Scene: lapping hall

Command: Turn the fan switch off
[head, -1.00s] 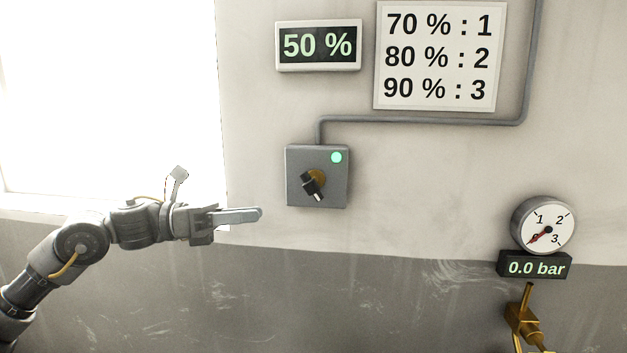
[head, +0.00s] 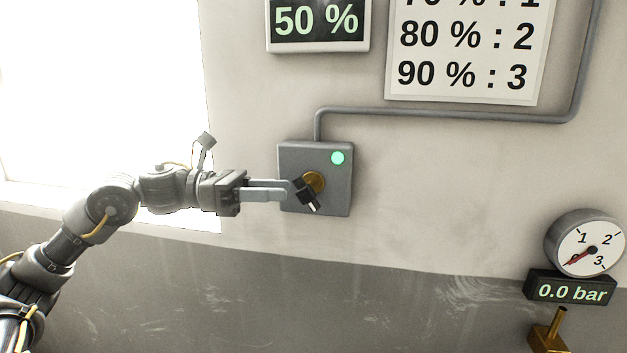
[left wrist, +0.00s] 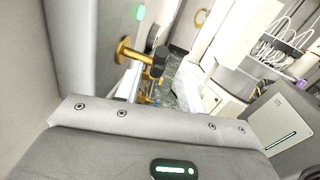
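The fan switch is a grey wall box (head: 288,160) with a lit green lamp (head: 337,158) and a black rotary handle (head: 303,190) on a brass hub (head: 316,181). The handle slants from upper left to lower right, its pale-marked end low. My left gripper (head: 287,190) points right, its two fingers slightly apart, with the tips at the handle's left side. Whether they touch it cannot be told. In the left wrist view the black handle (left wrist: 154,62) stands out on its brass shaft (left wrist: 128,51); the fingers are mostly hidden behind the gripper body. My right gripper is not in view.
A display (head: 318,22) reads 50 %. Beside it hangs a sign (head: 468,50) pairing percentages with numbers. A conduit (head: 440,113) runs from the box to the right. A gauge (head: 586,243) above a 0.0 bar display (head: 570,289) and a brass fitting (head: 548,332) are at right.

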